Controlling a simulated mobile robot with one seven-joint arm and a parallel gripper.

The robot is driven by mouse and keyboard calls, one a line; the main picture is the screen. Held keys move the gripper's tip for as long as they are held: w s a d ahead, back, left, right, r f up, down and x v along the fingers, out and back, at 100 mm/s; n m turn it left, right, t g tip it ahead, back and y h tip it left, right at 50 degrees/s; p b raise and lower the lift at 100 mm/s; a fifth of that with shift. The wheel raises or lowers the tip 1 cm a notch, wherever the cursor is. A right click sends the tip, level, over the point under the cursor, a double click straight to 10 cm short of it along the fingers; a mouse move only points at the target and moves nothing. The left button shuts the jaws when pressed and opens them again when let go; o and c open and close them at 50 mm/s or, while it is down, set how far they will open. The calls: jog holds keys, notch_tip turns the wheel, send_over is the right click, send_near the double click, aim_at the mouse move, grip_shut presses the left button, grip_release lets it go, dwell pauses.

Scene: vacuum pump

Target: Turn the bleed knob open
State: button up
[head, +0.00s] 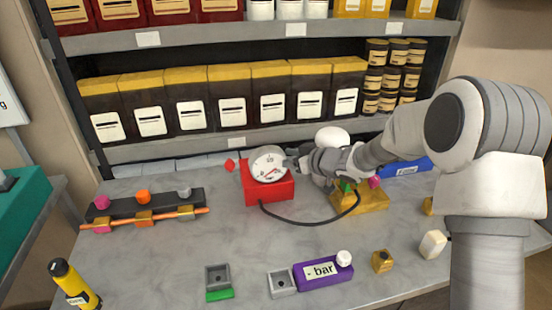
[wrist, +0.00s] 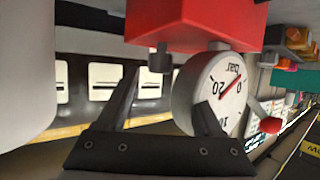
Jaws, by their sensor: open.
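The red pump box (head: 268,188) with a round white gauge (head: 267,164) on top stands at the middle back of the bench. In the wrist view the box (wrist: 195,22) hangs upside down, above the gauge (wrist: 212,88). A small grey knob (wrist: 160,58) sits on the box beside the gauge. A red knob (wrist: 270,125) shows at the gauge's other side, also in the head view (head: 229,165). No label tells which is the bleed knob. My gripper (wrist: 168,88) is open, its fingertips spread near the grey knob; contact cannot be told. The arm comes from the right.
A black hose (head: 310,222) runs from the box to a yellow block (head: 365,200) with coloured knobs. A purple "bar" box (head: 323,273) and grey trays lie in front. A rack with an orange rod (head: 150,217) is left. Shelves with bags stand behind. The front centre-left bench is fairly clear.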

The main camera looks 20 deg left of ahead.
aim_at(278, 156)
jog(key=shift+x, duration=2)
grip_shut()
